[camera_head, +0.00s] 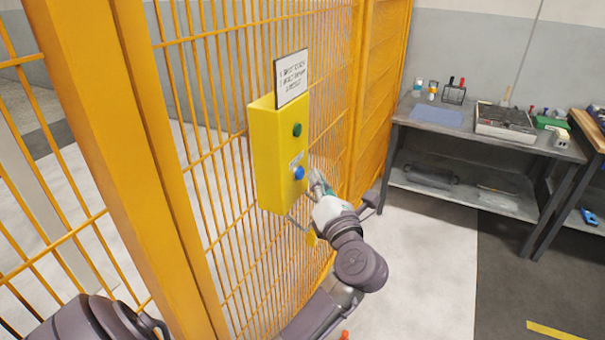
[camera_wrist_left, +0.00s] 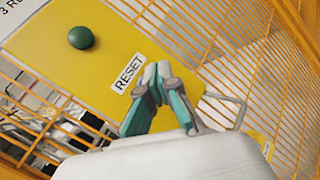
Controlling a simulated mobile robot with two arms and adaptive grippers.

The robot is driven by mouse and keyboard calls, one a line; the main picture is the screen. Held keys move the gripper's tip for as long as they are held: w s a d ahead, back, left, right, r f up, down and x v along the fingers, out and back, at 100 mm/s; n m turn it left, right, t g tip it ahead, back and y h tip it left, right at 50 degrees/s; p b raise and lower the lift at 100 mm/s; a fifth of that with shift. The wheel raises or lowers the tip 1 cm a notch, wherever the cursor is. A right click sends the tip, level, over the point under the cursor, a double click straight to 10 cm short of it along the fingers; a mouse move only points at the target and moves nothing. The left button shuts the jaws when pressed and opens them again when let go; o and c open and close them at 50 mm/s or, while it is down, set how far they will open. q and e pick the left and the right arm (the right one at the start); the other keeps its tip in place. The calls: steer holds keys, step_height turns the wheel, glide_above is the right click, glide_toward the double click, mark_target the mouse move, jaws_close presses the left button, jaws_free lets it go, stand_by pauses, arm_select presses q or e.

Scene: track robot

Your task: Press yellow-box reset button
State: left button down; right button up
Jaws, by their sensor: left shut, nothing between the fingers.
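The yellow box (camera_head: 268,150) is mounted on the orange mesh fence. Its face carries a green button (camera_head: 297,130) above, a white label (camera_head: 296,160) and a blue button (camera_head: 299,173) below. My left gripper (camera_head: 316,178) is shut and empty in front of the box face, just right of the blue button, with a small gap in the picture. In the left wrist view the green button (camera_wrist_left: 81,37) and the RESET label (camera_wrist_left: 128,74) show. My right gripper is out of view.
A white sign (camera_head: 291,77) with text stands above the box. An orange post (camera_head: 135,150) and mesh fence surround the box. A grey workbench (camera_head: 480,135) with trays and small items stands at the back right. Open floor (camera_head: 425,255) lies right of my arm.

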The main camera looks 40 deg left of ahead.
arm_select(q)
steer(key=shift+s+a, duration=0.1)
steer(key=shift+a, duration=0.2)
steer(key=shift+s+a, duration=0.1)
steer(key=shift+a, duration=0.35)
stand_by(0.7)
steer(key=shift+d, duration=0.15)
steer(key=shift+w+d, duration=0.2)
steer(key=shift+d, duration=0.5)
steer(key=shift+w+d+b, duration=0.15)
steer(key=shift+w+d, duration=0.05)
steer(key=shift+d, duration=0.6)
steer(key=shift+w+d+b, duration=0.1)
steer(key=shift+w+d, duration=0.1)
steer(key=shift+d, duration=0.65)
steer(key=shift+w+d+b, duration=0.15)
steer(key=shift+w+d, duration=0.05)
steer(key=shift+d, duration=0.6)
steer(key=shift+f, duration=0.1)
